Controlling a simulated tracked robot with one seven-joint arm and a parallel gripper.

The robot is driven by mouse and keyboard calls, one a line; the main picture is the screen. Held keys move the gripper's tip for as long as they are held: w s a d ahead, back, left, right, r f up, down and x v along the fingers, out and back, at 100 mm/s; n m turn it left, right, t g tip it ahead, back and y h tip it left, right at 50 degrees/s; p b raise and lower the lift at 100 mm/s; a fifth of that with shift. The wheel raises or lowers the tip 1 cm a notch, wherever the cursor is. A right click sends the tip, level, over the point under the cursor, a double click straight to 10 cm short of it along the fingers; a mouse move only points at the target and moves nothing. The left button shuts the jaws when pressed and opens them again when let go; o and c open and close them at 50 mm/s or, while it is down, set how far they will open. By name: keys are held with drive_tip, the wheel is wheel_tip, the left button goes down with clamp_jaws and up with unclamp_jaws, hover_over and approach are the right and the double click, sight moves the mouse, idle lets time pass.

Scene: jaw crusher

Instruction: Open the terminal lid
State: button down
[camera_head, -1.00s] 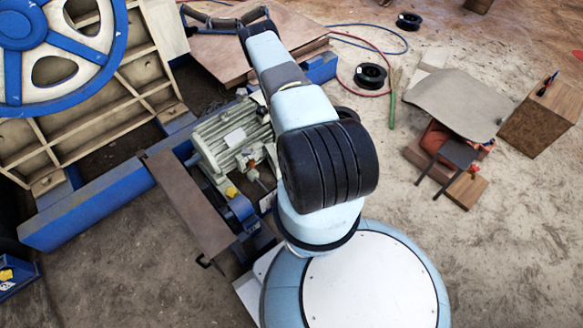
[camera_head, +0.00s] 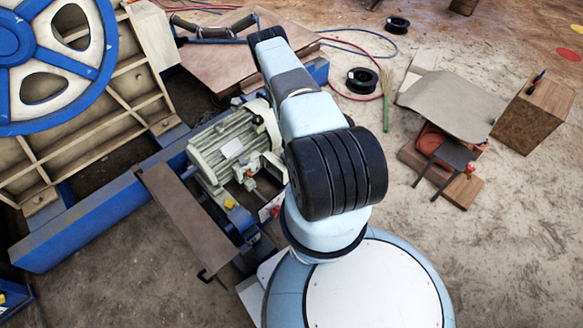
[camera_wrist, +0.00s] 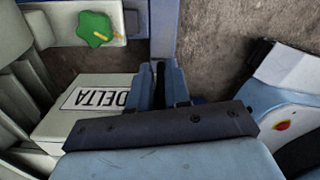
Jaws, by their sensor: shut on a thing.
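The pale grey-green motor (camera_head: 228,148) stands beside the blue frame in the head view. In the wrist view, a grey-green box face carries a white DELTA label (camera_wrist: 95,97); I take this to be the terminal lid (camera_wrist: 62,122), though its edges are partly hidden. My gripper (camera_wrist: 160,84) is at the right end of the label, its fingers close together around something narrow and dark. The exact contact is hard to see. In the head view my arm hides the gripper and the lid.
A green knob (camera_wrist: 97,28) sits above the label in the wrist view. A brown plate (camera_head: 188,218) and the blue frame (camera_head: 95,218) lie left of the motor. A black spool (camera_head: 362,80) and a wooden block (camera_head: 535,112) are on the floor to the right.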

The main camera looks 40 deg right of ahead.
drive_tip(key=shift+s+d, duration=0.25)
drive_tip(key=shift+s, duration=0.2)
drive_tip(key=c, duration=1.2)
unclamp_jaws()
drive_tip(key=shift+c, duration=0.2)
drive_tip(key=shift+o, duration=0.4)
drive_tip(key=shift+w+a, duration=0.15)
drive_tip(key=shift+w, duration=0.1)
wheel_tip(320, 180, up, 14)
drive_tip(key=shift+f, duration=0.15)
